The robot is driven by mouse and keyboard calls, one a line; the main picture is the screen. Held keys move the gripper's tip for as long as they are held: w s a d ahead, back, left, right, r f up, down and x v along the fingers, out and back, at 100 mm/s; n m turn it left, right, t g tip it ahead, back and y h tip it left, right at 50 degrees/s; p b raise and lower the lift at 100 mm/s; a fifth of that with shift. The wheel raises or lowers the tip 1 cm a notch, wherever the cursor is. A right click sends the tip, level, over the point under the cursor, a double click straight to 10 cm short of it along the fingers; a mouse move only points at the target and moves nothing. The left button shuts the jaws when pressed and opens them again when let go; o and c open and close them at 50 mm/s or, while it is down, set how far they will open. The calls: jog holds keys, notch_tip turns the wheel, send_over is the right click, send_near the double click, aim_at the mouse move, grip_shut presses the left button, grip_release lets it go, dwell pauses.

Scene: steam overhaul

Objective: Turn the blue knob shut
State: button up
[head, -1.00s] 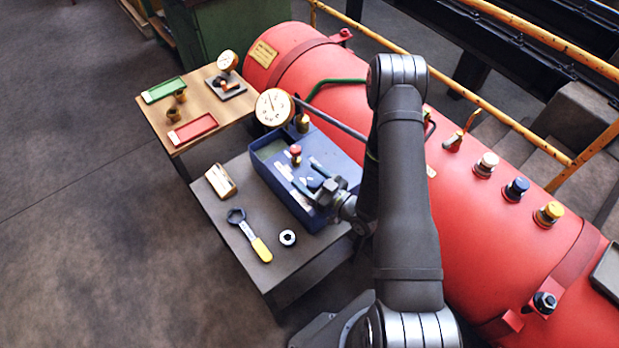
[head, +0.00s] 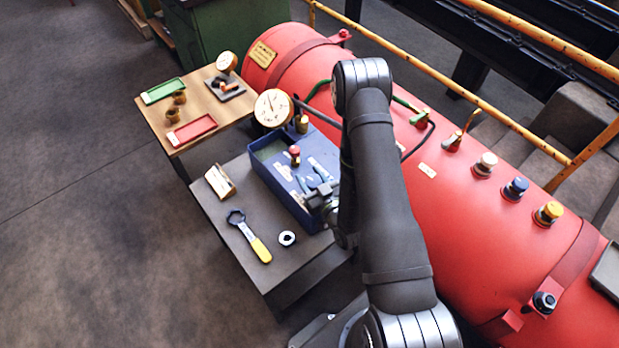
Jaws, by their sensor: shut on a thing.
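The knob's angle is too small to read.
A yellow-handled wrench (head: 250,236), a ring (head: 287,238) and a small wooden block (head: 220,182) lie on the grey table (head: 237,278). A round gauge (head: 273,108) stands by the panel. A wooden table (head: 150,120) holds trays. A yellow railing (head: 455,85) runs behind the boiler.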

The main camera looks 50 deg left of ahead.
jog(key=shift+m+t, duration=0.5)
jog(key=shift+t, duration=0.2)
jog(key=o, duration=1)
jog(key=shift+v, duration=3.8)
jog(key=shift+r, duration=0.1)
